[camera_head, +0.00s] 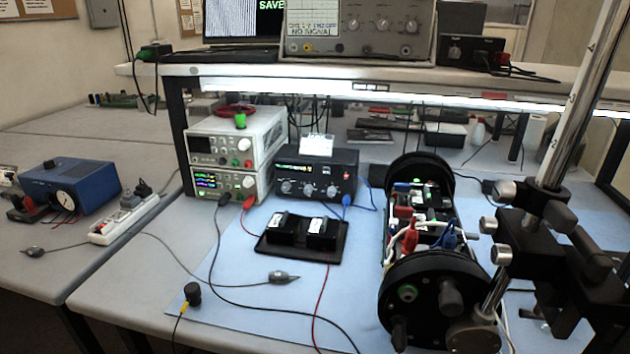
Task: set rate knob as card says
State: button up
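A black instrument box (315,178) with a lit display strip and a row of knobs stands on the blue mat, right of the stacked white instruments. Its knobs include a left one (286,187), a middle one (308,190) and a right one (332,191). Their labels are too small to read, so I cannot tell which is the rate knob. A small white card (317,146) stands on top of the box; its writing is not legible. My gripper is not in view.
An open black cylinder frame (429,290) with boards and clips lies at right, beside a metal stand pole (569,110) with clamps. A black tray (300,249) and loose cables lie before the black box. A shelf (230,72) overhangs behind. A blue box (70,185) sits left.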

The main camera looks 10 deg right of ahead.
aim_at(308, 188)
jog(key=j+z, duration=0.15)
jog(key=z, duration=0.15)
jog(key=j+z, duration=0.1)
jog(key=z, duration=0.2)
jog(key=k+j+z, duration=0.15)
jog(key=j, duration=0.15)
jog(key=j+z, duration=0.15)
jog(key=j, duration=0.2)
jog(key=k+j+z, duration=0.15)
jog(key=j, duration=0.15)
jog(key=k+j, duration=0.1)
jog(key=j, duration=0.2)
jog(key=k+j+z, duration=0.1)
jog(key=j, duration=0.2)
jog(key=k+j, duration=0.15)
jog(key=j, duration=0.95)
jog(key=i, duration=0.65)
